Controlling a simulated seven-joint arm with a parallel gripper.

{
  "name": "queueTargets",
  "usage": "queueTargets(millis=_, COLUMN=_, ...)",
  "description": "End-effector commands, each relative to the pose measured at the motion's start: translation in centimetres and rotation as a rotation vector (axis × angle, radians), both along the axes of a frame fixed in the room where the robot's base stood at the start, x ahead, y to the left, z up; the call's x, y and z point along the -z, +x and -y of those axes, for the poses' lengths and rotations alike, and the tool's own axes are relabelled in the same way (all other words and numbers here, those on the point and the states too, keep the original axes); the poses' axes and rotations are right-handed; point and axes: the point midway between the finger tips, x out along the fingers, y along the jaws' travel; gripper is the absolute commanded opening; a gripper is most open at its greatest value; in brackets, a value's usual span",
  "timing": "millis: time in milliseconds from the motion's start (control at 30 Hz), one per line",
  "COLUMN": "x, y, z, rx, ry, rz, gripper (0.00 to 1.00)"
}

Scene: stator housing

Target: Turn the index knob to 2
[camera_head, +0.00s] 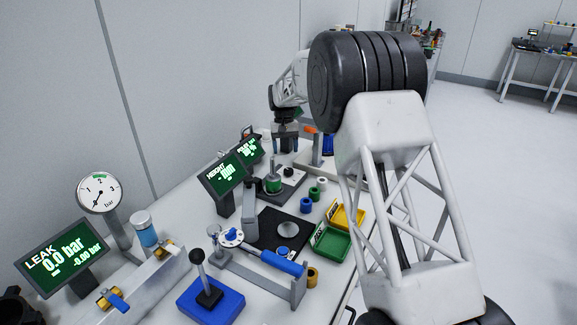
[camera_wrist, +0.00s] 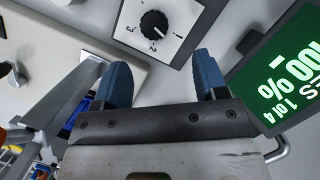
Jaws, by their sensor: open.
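The index knob (camera_wrist: 154,23) is a small round black knob on a light dial plate (camera_wrist: 172,12) at the top of the wrist view. The marks 1, 2 and 3 are printed around it. In that picture the knob shows beyond the fingertips, above the gap, with no contact seen. In the head view my gripper (camera_head: 285,146) hangs over the far end of the bench, and the knob cannot be made out there.
A green-lit display (camera_wrist: 285,75) stands close to the right finger in the wrist view. In the head view, display screens (camera_head: 226,174), a green tray (camera_head: 331,243), a yellow tray (camera_head: 347,215) and a blue lever base (camera_head: 210,302) crowd the bench.

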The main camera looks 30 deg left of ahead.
Motion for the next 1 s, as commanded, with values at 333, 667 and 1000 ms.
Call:
queueTargets(millis=333, x=-0.6, y=-2.5, z=0.8, rx=0.032, ry=0.195, rz=0.249, gripper=0.66)
queueTargets(millis=667, x=-0.6, y=-4.2, z=2.6, rx=0.021, ry=0.346, rz=0.428, gripper=0.66)
queueTargets(millis=1000, x=-0.1, y=-4.6, z=4.4, rx=-0.014, ry=0.411, rz=0.514, gripper=0.66)
